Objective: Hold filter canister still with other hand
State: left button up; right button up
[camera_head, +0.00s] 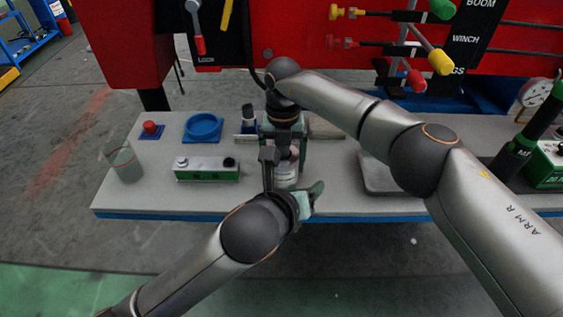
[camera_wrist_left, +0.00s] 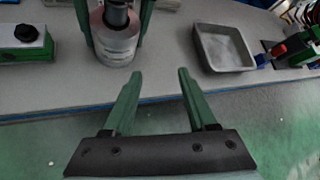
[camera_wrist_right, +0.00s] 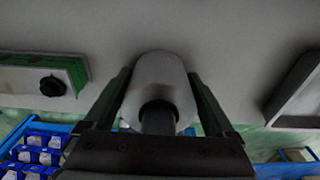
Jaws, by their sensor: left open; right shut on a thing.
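The filter canister (camera_head: 287,172), a pale cylinder with a dark neck, stands near the bench's front edge in the head view, partly hidden by my arms. In the left wrist view the canister (camera_wrist_left: 117,42) is upper left, with green fingers on both sides of it. My right gripper (camera_wrist_right: 160,76) is shut on the canister (camera_wrist_right: 160,92) from above. My left gripper (camera_wrist_left: 160,77) is open and empty, in front of the bench edge and apart from the canister.
A green-sided box with a black knob (camera_head: 207,169), a clear cup (camera_head: 125,164), a blue round dish (camera_head: 203,128) and a red button (camera_head: 150,128) lie left of the canister. A grey tray (camera_wrist_left: 226,48) is to its right. Red machinery with levers (camera_head: 300,28) stands behind.

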aim_at(283, 148)
pick_arm(q)
jog(key=w+a+r+t+y, duration=0.2)
jog(key=a+r+t+y, duration=0.1)
jog(key=a+r+y, duration=0.15)
jog(key=shift+m, duration=0.3)
jog(key=shift+d+x, duration=0.15)
jog(key=shift+x, duration=1.9)
jog(key=shift+d+x, duration=0.15)
jog(key=shift+x, duration=1.9)
jog(key=shift+r, duration=0.2)
jog(key=shift+c, duration=0.2)
grip_shut()
